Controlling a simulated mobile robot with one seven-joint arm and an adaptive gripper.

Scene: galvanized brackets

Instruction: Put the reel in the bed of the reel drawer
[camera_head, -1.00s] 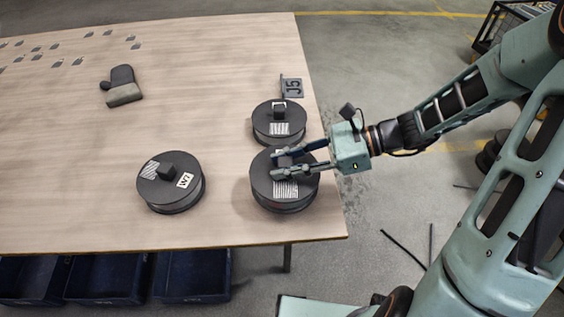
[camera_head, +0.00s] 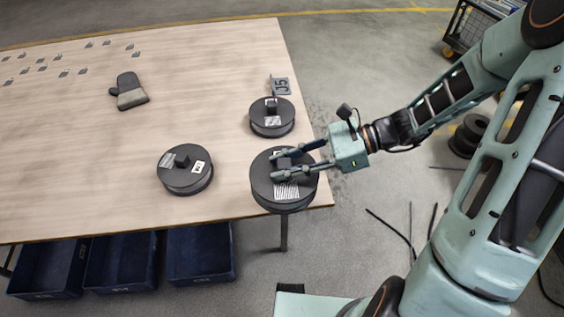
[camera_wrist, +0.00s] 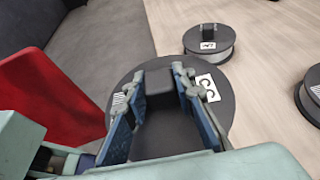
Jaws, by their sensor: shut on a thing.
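My gripper (camera_head: 278,165) is shut on the block-shaped hub of a dark round reel (camera_head: 266,190) at the table's near right corner. In the wrist view, the two fingers (camera_wrist: 160,90) flank the hub of this reel (camera_wrist: 222,108), which has white labels on top. The reel lies flat and overlaps the table edge in the picture; its clearance above the table is hard to tell. Two similar reels rest on the table, one behind it (camera_head: 271,127) and one to its left (camera_head: 183,180). I cannot identify a reel drawer or its bed in these views.
A wooden table (camera_head: 110,195) fills the left, with a glove (camera_head: 129,98), several small brackets and a J5 sign (camera_head: 281,87). Blue bins (camera_head: 200,266) stand below its front edge. A red panel (camera_wrist: 45,95) is close on the left in the wrist view.

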